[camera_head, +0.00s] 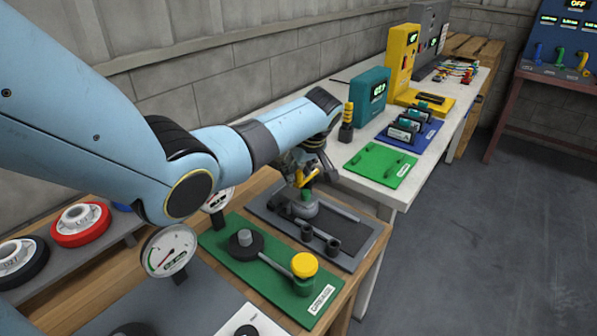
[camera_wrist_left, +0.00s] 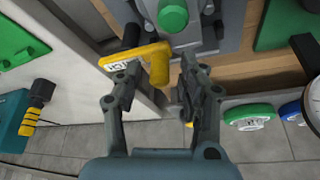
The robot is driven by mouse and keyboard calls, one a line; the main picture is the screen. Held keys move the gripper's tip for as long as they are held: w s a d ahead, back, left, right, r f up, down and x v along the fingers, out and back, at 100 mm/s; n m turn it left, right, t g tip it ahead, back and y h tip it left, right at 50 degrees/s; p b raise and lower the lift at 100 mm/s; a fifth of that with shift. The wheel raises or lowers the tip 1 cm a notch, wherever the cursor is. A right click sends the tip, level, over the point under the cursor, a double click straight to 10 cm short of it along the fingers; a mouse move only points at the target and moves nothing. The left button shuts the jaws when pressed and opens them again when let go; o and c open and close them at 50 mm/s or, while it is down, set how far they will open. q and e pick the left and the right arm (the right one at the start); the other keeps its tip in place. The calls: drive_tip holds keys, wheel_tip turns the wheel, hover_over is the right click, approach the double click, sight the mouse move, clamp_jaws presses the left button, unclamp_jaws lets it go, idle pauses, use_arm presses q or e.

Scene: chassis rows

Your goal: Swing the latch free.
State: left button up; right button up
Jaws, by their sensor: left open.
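The yellow latch (camera_head: 308,178) is a bent piece at the far end of the dark grey plate (camera_head: 352,240). In the left wrist view the latch (camera_wrist_left: 158,66) reaches between my finger tips, with a small label on its arm. My left gripper (camera_wrist_left: 158,75) is open around it, one finger on each side; I cannot tell whether either touches. In the head view my left gripper (camera_head: 302,163) hangs over the latch and partly hides it. A grey fitting (camera_head: 304,208) with a green knob (camera_wrist_left: 173,17) sits beside the latch. My right gripper is not in view.
A green board (camera_head: 255,268) with a yellow knob (camera_head: 304,265) lies in front. Round gauges (camera_head: 170,250) stand to the left, near red and black wheels. A white bench (camera_head: 399,192) with several devices runs behind. Open floor lies to the right.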

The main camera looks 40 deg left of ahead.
use_arm(q)
clamp_jaws()
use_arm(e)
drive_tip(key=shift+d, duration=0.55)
